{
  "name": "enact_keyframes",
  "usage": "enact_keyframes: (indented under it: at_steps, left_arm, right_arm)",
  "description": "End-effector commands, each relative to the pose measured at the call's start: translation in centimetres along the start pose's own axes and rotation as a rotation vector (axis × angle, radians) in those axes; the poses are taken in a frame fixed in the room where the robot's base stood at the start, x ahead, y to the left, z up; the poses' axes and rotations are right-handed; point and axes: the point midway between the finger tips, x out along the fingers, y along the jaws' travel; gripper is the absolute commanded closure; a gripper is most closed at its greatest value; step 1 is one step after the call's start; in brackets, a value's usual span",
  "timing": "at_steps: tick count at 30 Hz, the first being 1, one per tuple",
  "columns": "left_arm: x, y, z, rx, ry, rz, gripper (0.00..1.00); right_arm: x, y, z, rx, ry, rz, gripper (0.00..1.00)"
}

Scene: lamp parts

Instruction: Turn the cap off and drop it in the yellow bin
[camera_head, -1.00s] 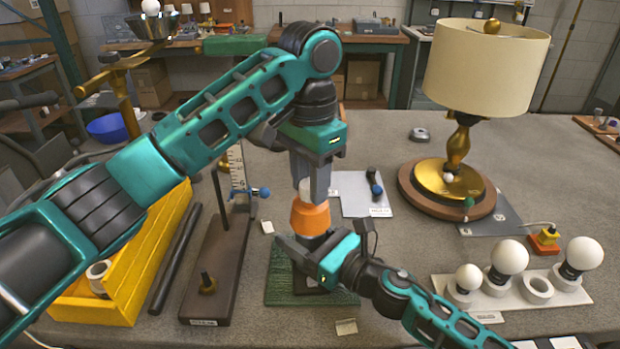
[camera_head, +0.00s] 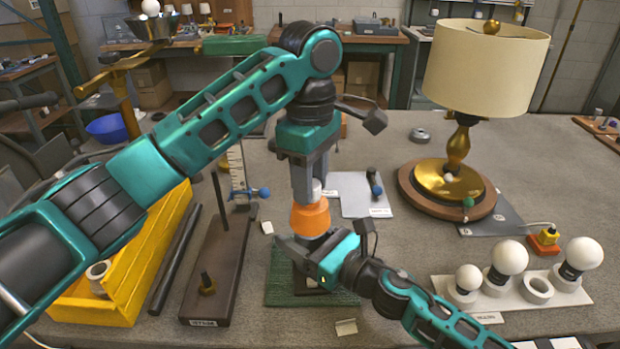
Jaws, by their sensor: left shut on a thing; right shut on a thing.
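An orange cap (camera_head: 310,219), wider at its base, sits upright in the middle of the table, with a small white piece (camera_head: 317,188) at its top. My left gripper (camera_head: 310,197) points straight down and is shut on the cap's top. My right gripper (camera_head: 312,250) comes in from the lower right and is shut on the dark body just under the cap. That body is mostly hidden by the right gripper, above a green base (camera_head: 284,285). The yellow bin (camera_head: 122,290) stands at the left, partly behind my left arm.
A dark stand with a post (camera_head: 222,265) and a dark rod (camera_head: 174,258) lie between bin and cap. A white ring (camera_head: 98,272) is in the bin. A lamp (camera_head: 458,150) stands at the right back. A white bulb rack (camera_head: 570,293) is at the right front.

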Motion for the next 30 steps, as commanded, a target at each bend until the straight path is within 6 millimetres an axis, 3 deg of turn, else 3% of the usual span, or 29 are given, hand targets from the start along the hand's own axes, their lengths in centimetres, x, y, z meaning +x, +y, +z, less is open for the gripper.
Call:
enact_keyframes:
  at_steps: [5, 30]
  left_arm:
    - [0.0, 0.0, -0.09, -0.165, 0.001, 0.0, 1.0]
    - [-0.64, 0.03, -0.1, -0.159, 0.002, 0.002, 1.0]
  right_arm:
    - [-0.04, -0.01, -0.08, 0.0, 0.002, 0.0, 1.0]
    - [-0.03, 0.0, -0.08, 0.0, 0.002, 0.0, 1.0]
